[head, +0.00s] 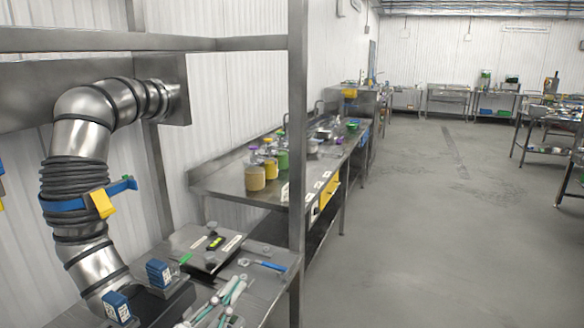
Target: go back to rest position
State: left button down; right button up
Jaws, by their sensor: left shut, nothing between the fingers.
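Two blue blocks with white marks show beside the dark body. My right gripper is not in view.
The near steel bench (283,262) bears pens, a dark flat device (214,243) and a blue-handled tool (270,265). A steel post (297,140) stands close in front. A farther bench holds yellow and green jars (255,178). The grey floor (450,230) at the right is open.

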pick_arm(q)
jog(key=s+a+f+n+g+y, duration=0.2)
jog(key=a+f+n+g+y, duration=0.3)
jog(key=f, duration=0.6)
jog(key=s+a+f+n+g+y, duration=0.25)
jog(key=a+f+n+y, duration=0.35)
jog(key=f, duration=0.5)
jog(key=s+f+g, duration=0.8)
jog(key=s+f, duration=0.4)
jog(key=s, duration=0.4)
notch_tip(320, 180, down, 25)
jog(key=s+g, duration=0.1)
jog(key=s+a+f+g+b, duration=0.1)
jog(key=s+a+f, duration=0.2)
jog(key=s+f, duration=1.4)
jog(key=shift+s+f+m, duration=0.15)
jog(key=shift+f+m, duration=0.15)
jog(key=shift+m, duration=0.1)
